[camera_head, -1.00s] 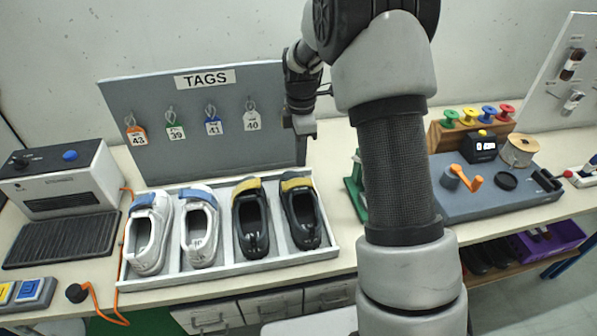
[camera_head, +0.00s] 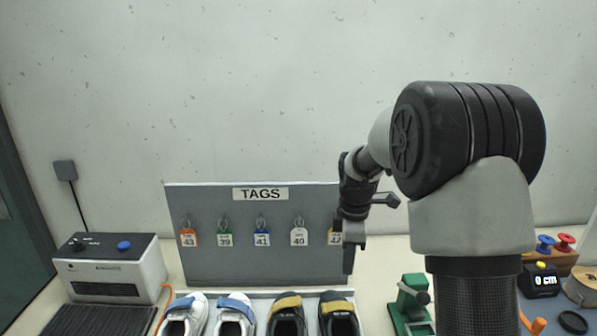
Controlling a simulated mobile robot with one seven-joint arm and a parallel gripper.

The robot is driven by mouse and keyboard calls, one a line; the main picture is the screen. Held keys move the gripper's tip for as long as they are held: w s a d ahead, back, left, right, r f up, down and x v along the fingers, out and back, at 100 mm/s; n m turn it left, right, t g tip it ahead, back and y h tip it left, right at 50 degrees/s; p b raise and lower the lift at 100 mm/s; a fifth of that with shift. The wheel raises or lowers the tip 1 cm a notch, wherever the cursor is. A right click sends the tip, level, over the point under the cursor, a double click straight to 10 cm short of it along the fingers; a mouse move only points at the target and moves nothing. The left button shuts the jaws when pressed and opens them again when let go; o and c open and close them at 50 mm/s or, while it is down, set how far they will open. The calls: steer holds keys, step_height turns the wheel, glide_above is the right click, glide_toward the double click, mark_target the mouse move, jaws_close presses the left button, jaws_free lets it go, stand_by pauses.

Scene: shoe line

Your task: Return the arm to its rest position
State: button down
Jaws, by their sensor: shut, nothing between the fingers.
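My arm rises at the right of the head view, its elbow up high and its forearm reaching back to the left. My gripper (camera_head: 348,262) points down in front of the right edge of the grey tag board (camera_head: 310,205). It is shut and empty. It partly covers the rightmost tag (camera_head: 334,238), which reads 42. The gripper hangs above and behind the dark shoe with the yellow strap (camera_head: 339,312) at the right end of the row.
Two white shoes with blue straps (camera_head: 235,306) and another dark shoe (camera_head: 288,308) stand left of it. A grey machine (camera_head: 108,272) is at the left, a green tool (camera_head: 410,300) to the right, and a counter reading 0 cm (camera_head: 540,280) beyond my arm. The wall above is bare.

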steer(key=s+r+m+t, duration=0.4)
steer(key=s+r+m, duration=0.7)
steer(key=s+r, duration=0.65)
steer(key=s+f+m+t, duration=0.1)
steer(key=s+m, duration=0.4)
steer(key=s, duration=0.5)
steer(key=shift+f, duration=0.5)
